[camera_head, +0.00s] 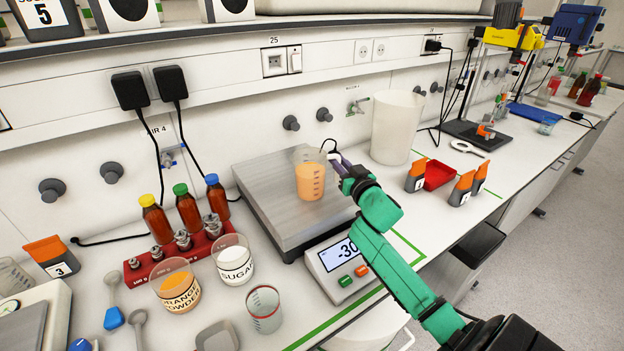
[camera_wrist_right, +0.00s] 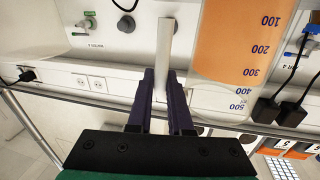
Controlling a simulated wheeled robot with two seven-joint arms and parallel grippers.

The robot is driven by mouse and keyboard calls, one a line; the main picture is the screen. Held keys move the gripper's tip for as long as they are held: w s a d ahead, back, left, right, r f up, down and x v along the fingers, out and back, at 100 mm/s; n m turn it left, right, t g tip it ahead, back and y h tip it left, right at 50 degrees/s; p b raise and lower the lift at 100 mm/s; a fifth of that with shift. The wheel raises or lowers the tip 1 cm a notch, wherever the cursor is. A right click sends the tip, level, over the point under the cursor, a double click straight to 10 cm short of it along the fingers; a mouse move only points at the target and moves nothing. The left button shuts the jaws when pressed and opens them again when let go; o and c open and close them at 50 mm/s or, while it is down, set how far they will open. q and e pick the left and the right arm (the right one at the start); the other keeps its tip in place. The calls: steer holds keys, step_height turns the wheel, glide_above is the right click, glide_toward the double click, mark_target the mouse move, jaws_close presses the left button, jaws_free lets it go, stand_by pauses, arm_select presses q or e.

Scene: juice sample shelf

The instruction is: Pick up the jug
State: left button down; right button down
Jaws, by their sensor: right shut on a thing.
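The jug (camera_head: 311,180) is clear, with measuring marks and orange juice in it. It is upright over the scale's metal plate (camera_head: 270,215); I cannot tell how far its base is above the plate. My right gripper (camera_head: 338,163) reaches it from the right and is shut on its handle. In the right wrist view, the jug (camera_wrist_right: 240,45) fills the upper right, and its pale handle (camera_wrist_right: 164,50) is between the dark fingers of my right gripper (camera_wrist_right: 161,85). My left gripper is not in view.
The scale display (camera_head: 344,259) shows a negative number. A tall white container (camera_head: 397,127) stands behind right, beside a red tray (camera_head: 437,175).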

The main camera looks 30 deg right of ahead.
steer(key=shift+r, duration=0.15)
step_height(320, 180, up, 20)
steer(key=b, duration=0.1)
stand_by(1.8)
